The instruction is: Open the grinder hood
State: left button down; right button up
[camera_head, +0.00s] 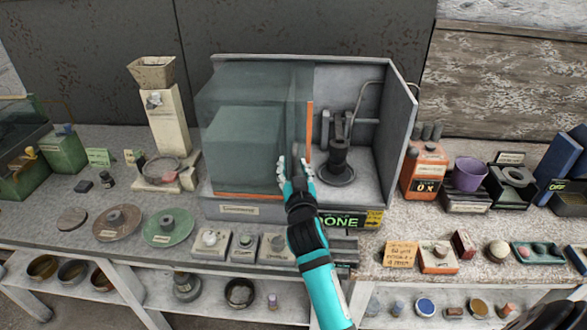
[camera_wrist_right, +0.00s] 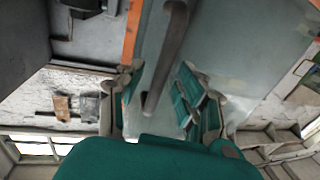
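The grinder hood (camera_head: 350,75) is a grey cabinet on the bench in the head view. A clear greenish door panel (camera_head: 240,95) with orange edging covers its left part. The right part shows uncovered, with a dark grinder post (camera_head: 338,155) inside. My right gripper (camera_head: 296,172) is in front of the panel's right edge. In the right wrist view my right gripper (camera_wrist_right: 160,85) has its fingers apart. A grey bar handle (camera_wrist_right: 170,55) on the panel reaches between them, with gaps visible on both sides.
Small sample blocks (camera_head: 211,243) line the bench's front edge. A green disc (camera_head: 167,227) and a beige funnel stand (camera_head: 165,120) are left of the hood. An orange box (camera_head: 424,168) and a purple cup (camera_head: 469,173) stand at right. A green DONE sign (camera_head: 340,221) is below the hood.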

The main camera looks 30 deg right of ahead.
aim_at(292, 125)
jog(key=shift+w+d, duration=0.1)
jog(key=shift+r, duration=0.4)
notch_tip(292, 125, up, 9)
jog(key=shift+r, duration=0.1)
dwell(0.3)
